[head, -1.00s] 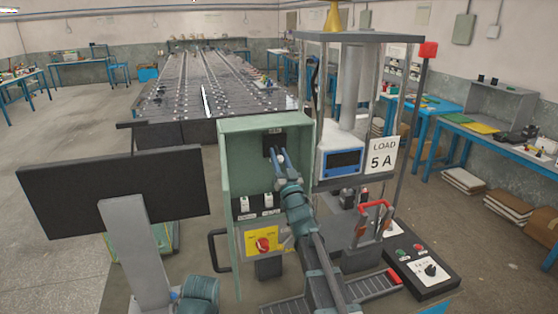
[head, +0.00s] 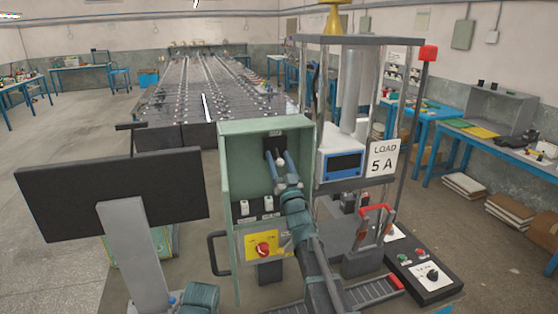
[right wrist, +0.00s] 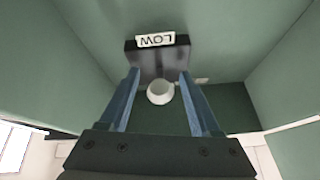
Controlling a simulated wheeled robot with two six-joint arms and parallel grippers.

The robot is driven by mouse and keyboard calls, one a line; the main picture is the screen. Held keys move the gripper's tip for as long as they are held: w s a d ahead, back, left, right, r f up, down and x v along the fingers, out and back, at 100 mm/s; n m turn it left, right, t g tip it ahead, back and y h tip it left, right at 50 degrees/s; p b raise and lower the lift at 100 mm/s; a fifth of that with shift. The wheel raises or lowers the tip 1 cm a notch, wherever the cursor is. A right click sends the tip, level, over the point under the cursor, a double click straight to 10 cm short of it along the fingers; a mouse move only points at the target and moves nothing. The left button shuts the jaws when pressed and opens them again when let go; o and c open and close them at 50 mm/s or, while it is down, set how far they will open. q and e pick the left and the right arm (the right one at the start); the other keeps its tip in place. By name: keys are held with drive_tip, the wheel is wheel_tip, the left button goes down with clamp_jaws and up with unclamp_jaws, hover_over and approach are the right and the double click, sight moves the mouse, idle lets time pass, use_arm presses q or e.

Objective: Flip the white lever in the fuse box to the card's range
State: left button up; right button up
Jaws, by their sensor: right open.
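The green fuse box (head: 226,185) stands open in the middle of the head view. Its black switch plate (head: 274,144) is high on the back wall. The white lever's round knob (head: 281,161) shows in front of the plate. In the right wrist view the knob (right wrist: 160,93) sits between the two blue fingers of my right gripper (right wrist: 159,80), with gaps at both sides. The fingers are open. A label reading LOW (right wrist: 155,40), upside down, is at the plate's far edge. The card (head: 383,160) reads LOAD 5 A. My left gripper is out of view.
Inside the box, white switches (head: 244,208) and a yellow panel with a red knob (head: 263,246) sit below the lever. The box walls stand close around my right gripper. A dark panel (head: 110,190) stands at left; a red-handled switch (head: 376,212) stands at right.

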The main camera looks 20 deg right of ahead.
drive_tip(key=b+v, duration=0.6)
drive_tip(key=v, duration=0.7)
drive_tip(key=shift+s+f+b, duration=0.2)
drive_tip(key=shift+s+b, duration=0.1)
